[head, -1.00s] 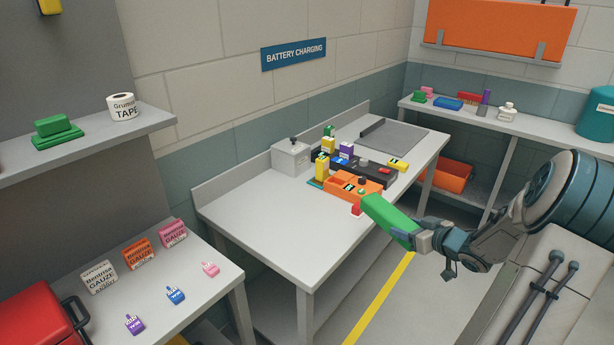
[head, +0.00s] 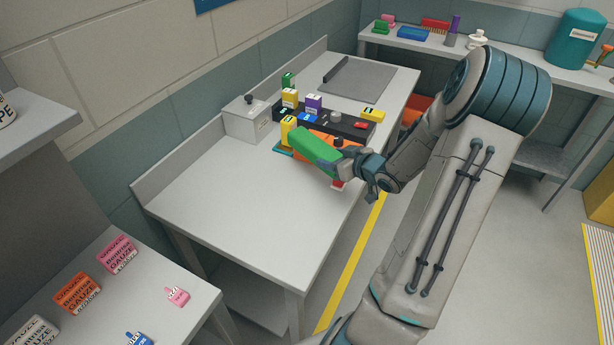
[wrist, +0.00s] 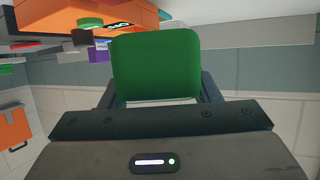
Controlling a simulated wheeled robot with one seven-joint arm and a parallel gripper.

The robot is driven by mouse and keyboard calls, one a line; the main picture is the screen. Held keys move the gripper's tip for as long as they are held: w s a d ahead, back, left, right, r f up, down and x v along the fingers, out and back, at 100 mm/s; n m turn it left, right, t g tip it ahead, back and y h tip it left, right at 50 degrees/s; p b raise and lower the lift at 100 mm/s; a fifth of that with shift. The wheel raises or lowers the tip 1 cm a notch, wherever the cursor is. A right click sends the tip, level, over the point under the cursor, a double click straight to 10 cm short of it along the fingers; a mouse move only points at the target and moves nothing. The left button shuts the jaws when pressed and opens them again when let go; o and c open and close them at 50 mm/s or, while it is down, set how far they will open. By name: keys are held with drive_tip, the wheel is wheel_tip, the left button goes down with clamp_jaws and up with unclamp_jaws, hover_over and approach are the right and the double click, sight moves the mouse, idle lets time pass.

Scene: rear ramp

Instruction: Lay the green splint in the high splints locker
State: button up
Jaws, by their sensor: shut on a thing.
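The green splint (head: 315,147) is a long green block in the head view, above the right side of the battery charging bench. My gripper (head: 342,163) is shut on one end of it, and the other end points toward the back left. In the wrist view the splint (wrist: 156,65) stands out between the two fingers of my gripper (wrist: 158,98). In the head view it partly covers an orange thing on the bench. I cannot make out a splints locker in the current views.
The bench (head: 230,205) holds a charger with several coloured batteries, a grey box (head: 246,119) and a grey plate (head: 357,80). Its front left is clear. A lower table with gauze boxes (head: 77,293) is at left. A back shelf carries a teal drum (head: 582,38).

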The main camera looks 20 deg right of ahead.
drive_tip(key=a+f, duration=0.1)
drive_tip(key=a, duration=0.1)
drive_tip(key=a+f, duration=0.1)
drive_tip(key=w+a+f, duration=0.1)
drive_tip(key=a, duration=0.1)
drive_tip(key=shift+w+a+f, duration=0.1)
drive_tip(key=shift+a+f, duration=0.2)
drive_tip(key=shift+a, duration=0.05)
drive_tip(key=shift+f, duration=1.95)
drive_tip(key=shift+f, duration=0.1)
drive_tip(key=shift+f, duration=0.2)
drive_tip(key=o, duration=0.8)
drive_tip(key=shift+r, duration=0.15)
